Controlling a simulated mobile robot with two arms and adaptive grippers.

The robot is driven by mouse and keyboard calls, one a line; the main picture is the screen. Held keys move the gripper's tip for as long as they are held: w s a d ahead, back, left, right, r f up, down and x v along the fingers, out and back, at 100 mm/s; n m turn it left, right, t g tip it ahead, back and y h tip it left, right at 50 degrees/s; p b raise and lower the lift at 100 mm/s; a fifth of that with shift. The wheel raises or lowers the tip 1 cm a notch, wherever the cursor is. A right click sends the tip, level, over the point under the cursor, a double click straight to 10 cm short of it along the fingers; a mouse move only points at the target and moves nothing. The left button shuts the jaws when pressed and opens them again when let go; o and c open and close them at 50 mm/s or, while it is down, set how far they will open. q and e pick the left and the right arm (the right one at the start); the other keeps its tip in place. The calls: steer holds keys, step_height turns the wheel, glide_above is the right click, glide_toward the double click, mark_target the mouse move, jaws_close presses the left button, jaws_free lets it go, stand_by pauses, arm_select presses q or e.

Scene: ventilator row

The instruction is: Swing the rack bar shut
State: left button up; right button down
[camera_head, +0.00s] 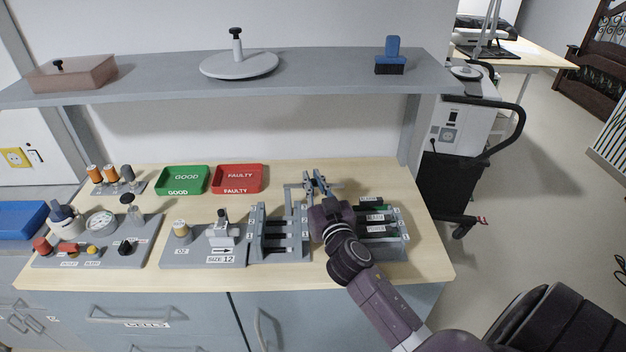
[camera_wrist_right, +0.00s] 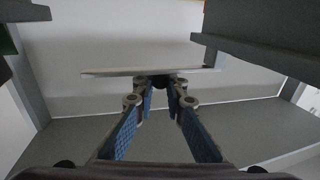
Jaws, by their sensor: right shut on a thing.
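The grey rack (camera_head: 258,238) stands on the wooden bench with several dark slots, labelled with numbers. The light grey rack bar (camera_head: 293,187) shows at the rack's back end, beside my fingertips. My right gripper (camera_head: 318,180) reaches over from the front right and is shut on the bar. In the right wrist view the bar (camera_wrist_right: 110,73) runs crosswise at the fingertips (camera_wrist_right: 160,88), with a small dark round part between them. My wrist hides part of the rack's right side in the head view. My left gripper is not in view.
A second slotted unit with labelled modules (camera_head: 378,228) is just right of my wrist. Left of the rack is a SIZE 12 fixture (camera_head: 190,247). Green (camera_head: 183,180) and red (camera_head: 238,179) trays lie behind. A shelf (camera_head: 320,75) overhangs the bench's back.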

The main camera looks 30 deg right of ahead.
steer(key=shift+s+a+f+m+h+b, duration=0.15)
steer(key=shift+m+h+b, duration=0.25)
steer(key=shift+b, duration=0.25)
steer(key=m+g+h+b, duration=0.1)
steer(key=b, duration=0.1)
steer(key=s+m+g+h+b, duration=0.1)
steer(key=h+b, duration=0.1)
steer(key=shift+a+r, duration=0.2)
steer(key=shift+a, duration=0.2)
steer(key=c, duration=2)
jaws_free()
steer(key=shift+o, duration=0.3)
